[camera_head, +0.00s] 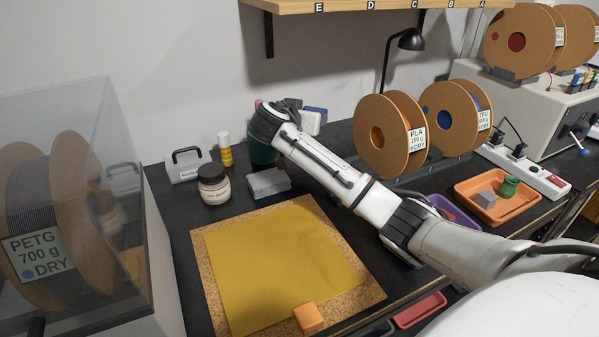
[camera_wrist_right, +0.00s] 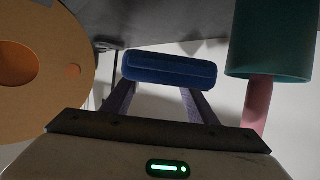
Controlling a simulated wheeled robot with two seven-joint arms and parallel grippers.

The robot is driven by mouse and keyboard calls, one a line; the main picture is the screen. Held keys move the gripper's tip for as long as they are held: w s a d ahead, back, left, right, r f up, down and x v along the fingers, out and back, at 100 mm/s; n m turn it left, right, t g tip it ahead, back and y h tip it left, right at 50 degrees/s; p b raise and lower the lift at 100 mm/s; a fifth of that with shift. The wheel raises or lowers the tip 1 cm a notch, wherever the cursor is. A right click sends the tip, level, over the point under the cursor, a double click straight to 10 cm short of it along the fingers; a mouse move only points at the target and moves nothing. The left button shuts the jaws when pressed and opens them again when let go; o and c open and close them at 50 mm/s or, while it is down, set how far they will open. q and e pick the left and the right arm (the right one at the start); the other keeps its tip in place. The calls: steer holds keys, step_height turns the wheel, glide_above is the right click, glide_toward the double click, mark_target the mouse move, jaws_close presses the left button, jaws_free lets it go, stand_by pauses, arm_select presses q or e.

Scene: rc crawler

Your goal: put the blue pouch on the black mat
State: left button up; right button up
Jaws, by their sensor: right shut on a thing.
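My right arm reaches in from the right in the head view, with its wrist over the back of the bench and its right gripper (camera_wrist_right: 160,92) mostly hidden behind the wrist. In the right wrist view the gripper is shut on the blue pouch (camera_wrist_right: 170,68), a dark blue block-like shape with rounded edges lying across both fingers. A bit of blue also shows behind the wrist in the head view. I cannot tell a separate black mat from the dark bench top. My left gripper is not in view.
A teal cup (camera_head: 262,152) stands just below my right wrist, and also shows in the wrist view (camera_wrist_right: 272,40). Cardboard spools (camera_head: 383,140) stand to the right. A jar (camera_head: 213,185) stands left.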

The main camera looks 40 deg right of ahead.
step_height(320, 180, down, 8)
steer(key=shift+f+p, duration=0.1)
steer(key=shift+p, duration=0.3)
steer(key=shift+f, duration=0.1)
steer(key=o, duration=1)
